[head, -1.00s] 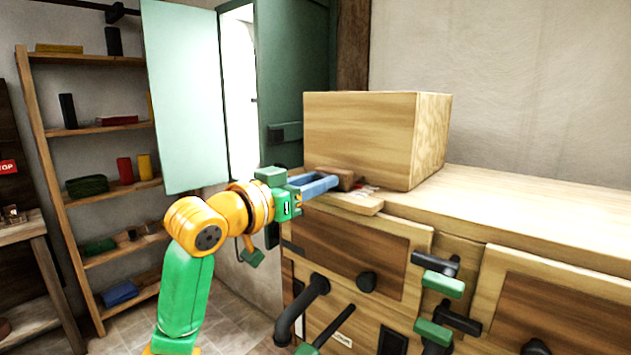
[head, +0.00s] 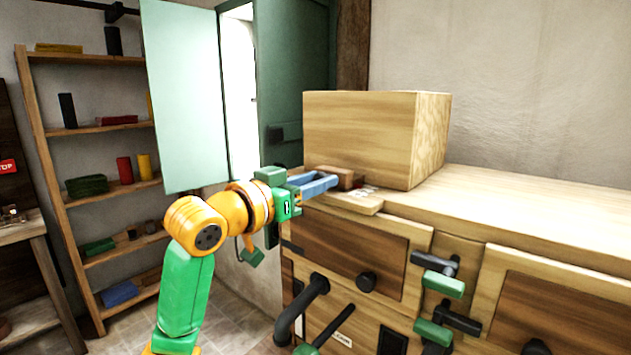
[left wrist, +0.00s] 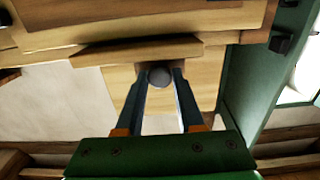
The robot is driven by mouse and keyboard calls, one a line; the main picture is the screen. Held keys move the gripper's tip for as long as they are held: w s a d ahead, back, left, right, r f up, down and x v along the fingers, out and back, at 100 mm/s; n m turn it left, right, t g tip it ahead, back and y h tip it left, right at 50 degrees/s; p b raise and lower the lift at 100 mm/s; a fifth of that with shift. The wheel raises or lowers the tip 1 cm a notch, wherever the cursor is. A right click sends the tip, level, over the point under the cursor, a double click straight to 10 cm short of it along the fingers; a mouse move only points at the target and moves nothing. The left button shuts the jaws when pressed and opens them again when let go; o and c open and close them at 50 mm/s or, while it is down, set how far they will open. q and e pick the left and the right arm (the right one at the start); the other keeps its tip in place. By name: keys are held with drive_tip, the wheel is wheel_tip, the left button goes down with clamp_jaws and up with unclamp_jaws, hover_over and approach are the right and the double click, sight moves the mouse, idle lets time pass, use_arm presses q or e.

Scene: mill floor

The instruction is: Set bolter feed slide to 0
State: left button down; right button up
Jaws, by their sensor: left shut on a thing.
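My left gripper (head: 334,181) has blue fingers and is at the left end of the wooden bench top, in front of a large wooden box. In the left wrist view its fingers (left wrist: 160,80) are shut on a grey round knob (left wrist: 159,77). In the head view a small brown block (head: 349,177) is at the fingertips, and the knob is hidden. A thin wooden board (head: 352,202) with small pale markings lies beside it; the markings are too small to read. My right gripper is not in view.
The large wooden box (head: 362,140) stands close behind the fingers. Black and green handles (head: 442,284) stick out from the bench front. A shelf rack (head: 98,130) and a pale open door (head: 182,95) are on the left. The bench top to the right is clear.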

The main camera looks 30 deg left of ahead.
sight(329, 170)
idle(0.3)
use_arm(q)
drive_tip(key=w+p, duration=0.1)
drive_tip(key=w, duration=0.1)
drive_tip(key=w+p, duration=0.1)
drive_tip(key=shift+w+d+r+p, duration=0.1)
drive_tip(key=shift+w+r+p, duration=0.05)
drive_tip(key=shift+r+p, duration=0.15)
drive_tip(key=shift+w+f, duration=0.1)
drive_tip(key=shift+w, duration=0.2)
drive_tip(key=c, duration=0.7)
unclamp_jaws()
drive_tip(key=shift+f, duration=0.1)
drive_tip(key=shift+o, duration=0.7)
drive_tip(key=shift+w+f, duration=0.1)
drive_tip(key=shift+w, duration=0.1)
